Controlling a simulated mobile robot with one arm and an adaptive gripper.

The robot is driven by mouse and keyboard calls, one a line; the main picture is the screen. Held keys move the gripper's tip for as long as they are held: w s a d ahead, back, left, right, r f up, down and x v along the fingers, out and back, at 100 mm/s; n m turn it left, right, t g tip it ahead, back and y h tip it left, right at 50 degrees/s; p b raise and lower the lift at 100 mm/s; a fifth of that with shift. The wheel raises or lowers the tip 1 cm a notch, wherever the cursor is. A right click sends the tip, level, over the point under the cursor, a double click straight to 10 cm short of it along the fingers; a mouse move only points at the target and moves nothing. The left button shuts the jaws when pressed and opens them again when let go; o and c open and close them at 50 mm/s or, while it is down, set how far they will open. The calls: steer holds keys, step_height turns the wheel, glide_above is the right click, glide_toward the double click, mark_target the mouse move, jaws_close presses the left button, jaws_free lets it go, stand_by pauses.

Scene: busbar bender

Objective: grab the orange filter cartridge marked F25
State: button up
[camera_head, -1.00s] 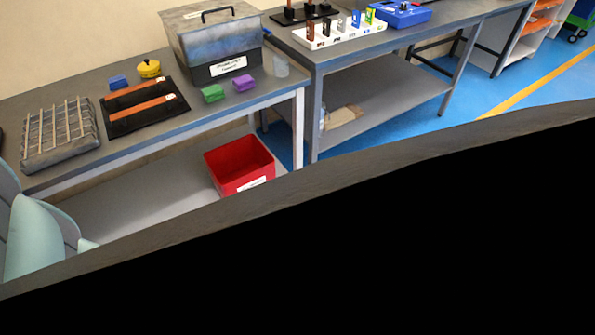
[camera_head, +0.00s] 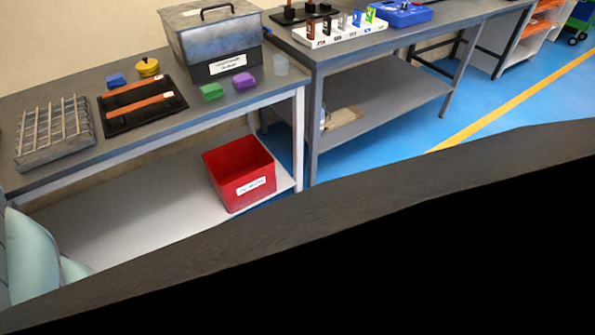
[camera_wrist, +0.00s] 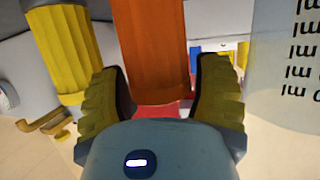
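An orange ribbed cartridge (camera_wrist: 150,45) stands between the two fingers of my gripper (camera_wrist: 165,90) in the wrist view. The fingers are yellow-green and ridged, with dark inner sides, and stand apart on either side of it. A narrow gap shows between the cartridge and the right finger; the left finger is very close, and I cannot tell if it touches. No F25 mark is visible on the side I see. The cartridge's top runs out of the picture. Neither my gripper nor this cartridge can be made out in the head view.
A yellow ribbed cartridge (camera_wrist: 67,45) stands just left of my gripper. A clear beaker (camera_wrist: 285,60) with dark markings is close on the right. In the head view, a bench holds a wire rack (camera_head: 52,130) and a grey lidded box (camera_head: 215,45); a red bin (camera_head: 240,175) sits below.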

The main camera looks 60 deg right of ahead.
steer(key=c, duration=0.8)
steer(key=shift+r, duration=0.2)
step_height(320, 180, up, 2)
steer(key=shift+w, duration=0.15)
steer(key=shift+d+r, duration=0.1)
steer(key=shift+r, duration=3.7)
